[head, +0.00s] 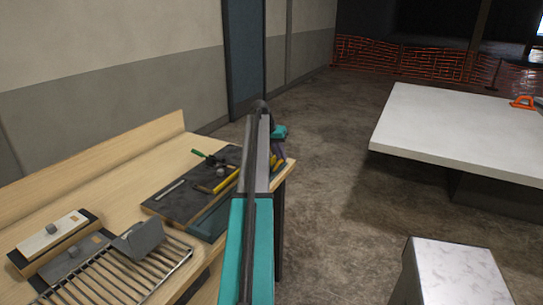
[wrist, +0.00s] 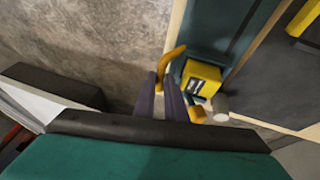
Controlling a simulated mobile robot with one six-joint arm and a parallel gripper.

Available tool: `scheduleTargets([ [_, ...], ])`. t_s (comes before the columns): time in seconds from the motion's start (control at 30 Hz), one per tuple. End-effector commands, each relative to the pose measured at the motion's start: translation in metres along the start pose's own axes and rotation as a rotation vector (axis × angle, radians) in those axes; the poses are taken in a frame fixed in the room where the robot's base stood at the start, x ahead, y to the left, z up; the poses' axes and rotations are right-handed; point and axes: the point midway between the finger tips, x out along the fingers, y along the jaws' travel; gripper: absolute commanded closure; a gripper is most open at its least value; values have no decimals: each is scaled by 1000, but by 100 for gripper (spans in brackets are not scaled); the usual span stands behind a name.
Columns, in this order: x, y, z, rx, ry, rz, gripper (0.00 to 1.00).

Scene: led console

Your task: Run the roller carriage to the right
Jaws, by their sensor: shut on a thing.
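The roller carriage is a yellow block (wrist: 200,77) with a dark label, in the wrist view, at the edge of a teal strip beside a dark board. A curved yellow handle (wrist: 171,57) stands out to its left. My gripper (wrist: 162,76) has its two dark purple fingers closed around the lower end of this handle. A grey round knob (wrist: 220,104) shows just right of the fingers. In the head view my gripper (head: 278,156) shows only in part at the bench's right end, behind my teal arm. The carriage is hidden there.
The wooden bench (head: 100,181) carries the dark board (head: 170,203) with a green-handled tool (head: 206,156) and yellow items. A wire rack (head: 128,277) lies in front. A white-topped table (head: 465,133) and a pale block (head: 455,272) stand right. Floor between is clear.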

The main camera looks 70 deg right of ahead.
Motion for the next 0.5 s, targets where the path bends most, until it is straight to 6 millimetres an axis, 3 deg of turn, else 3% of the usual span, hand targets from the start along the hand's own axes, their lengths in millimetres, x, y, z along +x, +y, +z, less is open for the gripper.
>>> scheduleTargets([
  [0.2, -3, 0, -5, -3, 18, 7, 100],
  [0.23, -3, -1, -5, -3, 19, 6, 86],
  [0.33, -4, -5, -3, -7, 18, 4, 71],
  [0.5, -5, -9, 0, -12, 15, 1, 71],
])
